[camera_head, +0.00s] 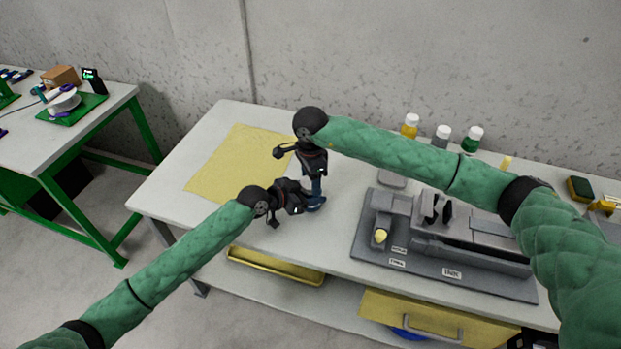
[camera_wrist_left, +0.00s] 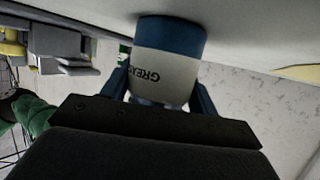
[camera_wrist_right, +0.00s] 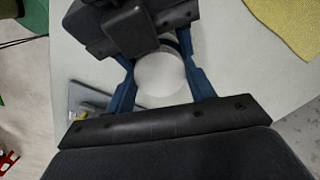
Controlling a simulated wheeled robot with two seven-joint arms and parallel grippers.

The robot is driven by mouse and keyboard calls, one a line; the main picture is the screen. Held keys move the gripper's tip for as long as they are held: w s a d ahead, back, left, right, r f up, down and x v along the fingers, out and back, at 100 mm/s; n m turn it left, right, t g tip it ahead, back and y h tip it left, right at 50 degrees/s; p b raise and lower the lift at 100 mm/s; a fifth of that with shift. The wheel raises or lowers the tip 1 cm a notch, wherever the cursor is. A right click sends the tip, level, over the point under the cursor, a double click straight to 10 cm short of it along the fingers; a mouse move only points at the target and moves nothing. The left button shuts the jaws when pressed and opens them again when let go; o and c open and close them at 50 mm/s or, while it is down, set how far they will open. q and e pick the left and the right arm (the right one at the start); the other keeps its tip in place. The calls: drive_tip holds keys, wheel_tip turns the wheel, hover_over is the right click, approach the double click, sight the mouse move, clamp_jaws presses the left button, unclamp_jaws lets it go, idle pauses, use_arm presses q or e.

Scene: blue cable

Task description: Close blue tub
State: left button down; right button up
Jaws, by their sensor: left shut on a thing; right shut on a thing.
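The blue tub (camera_wrist_left: 168,60) shows in the left wrist view with a blue band, a white label reading "GRE…" and its blue end against the table. My left gripper (camera_head: 312,204) is shut around its side from the left. My right gripper (camera_head: 317,188) points down from above and is shut on the tub's white round lid (camera_wrist_right: 162,78), which lies between its blue fingers in the right wrist view. The lid appears to be on the tub, but its seam is hidden. In the head view the grippers hide most of the tub.
A yellow mat (camera_head: 222,165) lies on the white table (camera_head: 165,195) behind my grippers. A grey fixture (camera_head: 445,245) stands to the right, with several bottles (camera_head: 441,136) at the back. A yellow tray (camera_head: 275,266) and yellow drawer (camera_head: 438,315) are below.

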drive_tip(key=m, duration=0.7)
drive_tip(key=o, duration=1.1)
drive_tip(key=shift+r, duration=0.1)
drive_tip(key=shift+r, duration=2.15)
drive_tip(key=shift+c, duration=0.6)
